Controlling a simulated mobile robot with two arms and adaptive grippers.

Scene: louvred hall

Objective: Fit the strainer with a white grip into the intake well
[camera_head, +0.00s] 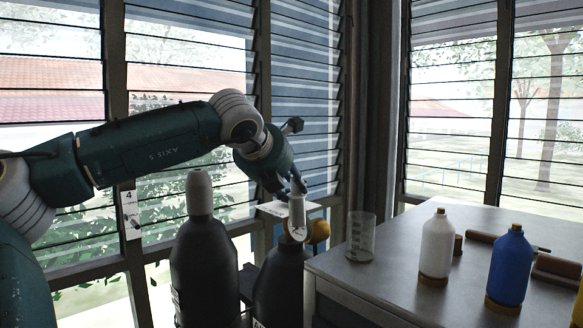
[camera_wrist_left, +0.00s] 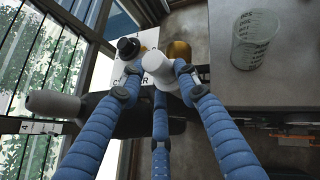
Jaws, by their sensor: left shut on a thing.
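My left gripper (camera_head: 297,188) reaches down from the upper left and is shut on a white cylindrical piece (camera_head: 297,214), which looks like the white grip of the strainer. In the left wrist view the white grip (camera_wrist_left: 160,68) sits between the blue fingers of my left gripper (camera_wrist_left: 157,82). The strainer's lower part is hidden or too small to make out. In the head view the held piece is in front of the top of a dark cylinder (camera_head: 283,285); I cannot tell whether they touch. I cannot make out the intake well clearly. My right gripper is not in view.
A grey-capped dark cylinder (camera_head: 202,265) stands left of the table. On the grey table (camera_head: 385,285) stand a clear beaker (camera_head: 361,238), a white bottle (camera_head: 437,247) and a blue bottle (camera_head: 511,268). A white lettered plate (camera_wrist_left: 142,42) and an orange round thing (camera_head: 319,231) are near the gripper.

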